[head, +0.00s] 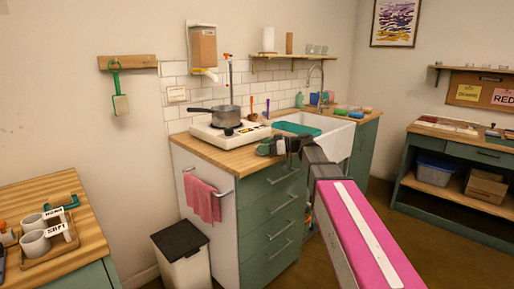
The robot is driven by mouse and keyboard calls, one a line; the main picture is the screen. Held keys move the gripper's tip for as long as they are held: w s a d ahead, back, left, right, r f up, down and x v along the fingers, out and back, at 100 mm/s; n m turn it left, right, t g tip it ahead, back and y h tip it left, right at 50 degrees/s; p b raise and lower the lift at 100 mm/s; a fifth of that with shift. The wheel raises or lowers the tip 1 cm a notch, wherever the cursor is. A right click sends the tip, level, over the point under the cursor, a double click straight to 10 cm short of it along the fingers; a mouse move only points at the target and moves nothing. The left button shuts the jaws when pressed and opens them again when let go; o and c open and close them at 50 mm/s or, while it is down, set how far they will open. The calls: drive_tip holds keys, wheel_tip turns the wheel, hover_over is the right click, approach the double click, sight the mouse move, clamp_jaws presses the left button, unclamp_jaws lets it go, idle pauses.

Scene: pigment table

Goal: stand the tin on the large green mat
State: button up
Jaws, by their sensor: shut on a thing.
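My gripper (268,148) is low over the front edge of the wooden counter, to the right of the hob, at the end of my arm. It is small and dark in this view. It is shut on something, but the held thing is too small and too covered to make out. I cannot pick out the tin for certain anywhere. A flat teal-green piece (290,128) lies behind the gripper, at the left of the sink. It may be the large green mat, but I cannot tell.
A grey saucepan (226,114) stands on the white hob (212,134), left of the gripper. The white sink (322,125) is at the right. A pink towel (205,200) hangs on the cabinet's side, above a bin (182,262). A tray with mugs (35,243) is at lower left.

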drive_tip(key=a, duration=0.3)
drive_tip(key=shift+w+a, duration=0.15)
drive_tip(key=shift+w, duration=0.1)
drive_tip(key=shift+f, duration=0.1)
drive_tip(key=shift+f, duration=0.1)
drive_tip(key=o, duration=0.9)
drive_tip(key=shift+o, duration=0.2)
